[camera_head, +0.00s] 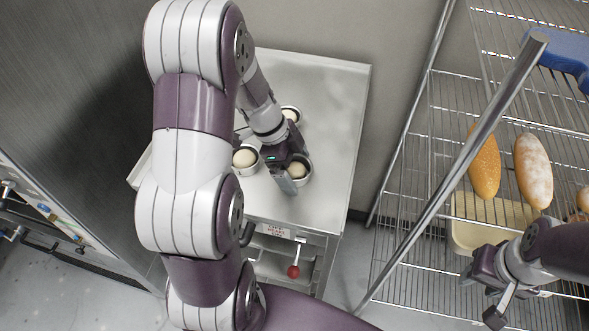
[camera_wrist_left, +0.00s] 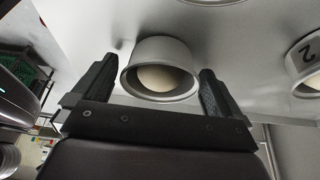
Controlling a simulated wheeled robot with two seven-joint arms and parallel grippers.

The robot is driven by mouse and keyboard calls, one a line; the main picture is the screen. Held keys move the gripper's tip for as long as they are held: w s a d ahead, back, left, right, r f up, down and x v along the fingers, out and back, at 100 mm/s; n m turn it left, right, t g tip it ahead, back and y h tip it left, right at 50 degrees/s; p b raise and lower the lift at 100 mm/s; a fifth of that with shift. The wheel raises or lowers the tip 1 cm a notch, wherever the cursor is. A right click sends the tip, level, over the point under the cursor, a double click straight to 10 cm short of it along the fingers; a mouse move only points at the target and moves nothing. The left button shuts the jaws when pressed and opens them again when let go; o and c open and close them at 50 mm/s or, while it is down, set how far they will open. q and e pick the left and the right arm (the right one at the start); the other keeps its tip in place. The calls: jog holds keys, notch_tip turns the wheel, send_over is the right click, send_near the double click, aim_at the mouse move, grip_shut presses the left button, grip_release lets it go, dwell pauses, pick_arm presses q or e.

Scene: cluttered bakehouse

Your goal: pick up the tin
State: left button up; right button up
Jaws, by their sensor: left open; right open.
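Round metal tins with pale dough in them stand on the steel table (camera_head: 325,100). One tin (camera_head: 303,181) is right at my left gripper (camera_head: 285,178), partly hidden by it. A second tin (camera_head: 246,171) is to its left and a third tin (camera_head: 291,108) is farther back. In the left wrist view, one tin (camera_wrist_left: 160,52) lies between the two spread fingers of my left gripper (camera_wrist_left: 155,80), with a gap on each side. My right gripper (camera_head: 489,292) is open and empty by the wire rack.
The wire rack (camera_head: 420,260) on the right holds long loaves (camera_head: 484,165) and a cream tub (camera_head: 465,235). In the left wrist view, a tin marked 2 (camera_wrist_left: 303,52) stands to the right. The back right of the table is clear. A red knob (camera_head: 293,271) is below the table front.

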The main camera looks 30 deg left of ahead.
pick_arm(q)
jog(key=shift+d, duration=0.1)
jog(key=c, duration=0.9)
jog(key=shift+r, duration=0.1)
